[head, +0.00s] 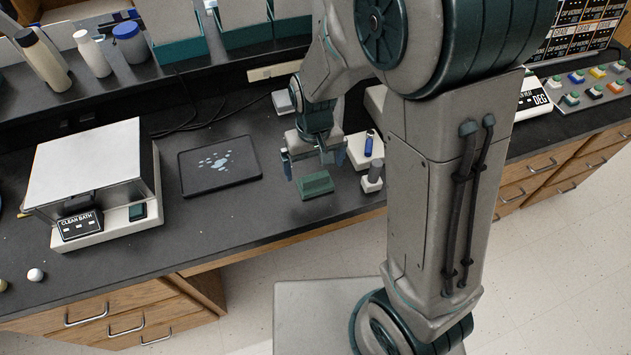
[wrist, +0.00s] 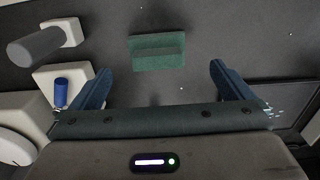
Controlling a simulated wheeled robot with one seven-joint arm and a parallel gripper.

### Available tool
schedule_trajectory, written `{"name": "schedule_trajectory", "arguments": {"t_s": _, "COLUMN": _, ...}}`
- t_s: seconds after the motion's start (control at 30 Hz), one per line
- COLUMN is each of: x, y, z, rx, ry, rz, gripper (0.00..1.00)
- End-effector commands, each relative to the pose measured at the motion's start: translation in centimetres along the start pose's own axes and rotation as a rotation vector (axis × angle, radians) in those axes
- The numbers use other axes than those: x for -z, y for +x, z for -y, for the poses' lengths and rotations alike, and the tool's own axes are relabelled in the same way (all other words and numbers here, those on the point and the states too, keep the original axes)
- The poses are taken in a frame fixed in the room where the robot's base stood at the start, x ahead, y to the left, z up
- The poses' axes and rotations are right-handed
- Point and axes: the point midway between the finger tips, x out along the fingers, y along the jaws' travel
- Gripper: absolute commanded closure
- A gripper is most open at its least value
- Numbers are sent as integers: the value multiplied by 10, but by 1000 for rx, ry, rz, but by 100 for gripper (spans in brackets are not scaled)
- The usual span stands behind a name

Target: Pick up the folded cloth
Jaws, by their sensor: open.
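The folded cloth (head: 316,184) is a small green block-like bundle lying on the dark counter near its front edge. In the wrist view the cloth (wrist: 157,52) lies ahead of the fingers, roughly centred between them, with a raised ridge across its middle. My gripper (head: 318,165) is open and empty above the counter, just behind the cloth in the head view. In the wrist view its two blue fingers (wrist: 160,88) are spread wide and do not touch the cloth.
A white holder with a blue vial (head: 368,145) and a grey-topped piece (head: 373,177) stand close to the right of the cloth. A dark tray with pale spots (head: 220,165) lies to the left. A white-lidded bath (head: 92,180) stands further left. Counter between tray and cloth is clear.

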Motion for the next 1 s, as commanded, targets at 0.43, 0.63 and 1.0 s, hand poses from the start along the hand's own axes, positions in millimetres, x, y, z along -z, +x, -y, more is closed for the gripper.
{"name": "schedule_trajectory", "arguments": {"t_s": 0.43, "x": -1, "y": 43, "z": -3, "rx": -1, "ry": 1, "rz": 3, "gripper": 0}}
{"name": "schedule_trajectory", "arguments": {"t_s": 0.63, "x": 0, "y": 68, "z": -4, "rx": 0, "ry": 1, "rz": 2, "gripper": 0}}
{"name": "schedule_trajectory", "arguments": {"t_s": 1.0, "x": 0, "y": 74, "z": -4, "rx": 1, "ry": 0, "rz": -2, "gripper": 6}}
